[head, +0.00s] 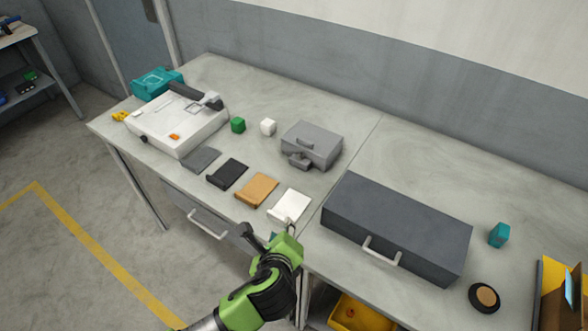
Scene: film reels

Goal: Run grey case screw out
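The grey case (318,143) sits on the back part of the workbench, right of the middle of the left half. A small grey knob-like part (299,160) shows at its front left; I cannot tell if this is the screw. My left gripper (267,230), on a green and black arm, is at the bench's front edge, below the white flat piece and well short of the case. Its dark fingers look spread apart with nothing clearly held. My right gripper is not in view.
A large dark grey box (395,223) with a handle stands right of the gripper. Flat pieces in grey, black, tan and white (289,206) lie along the front edge.

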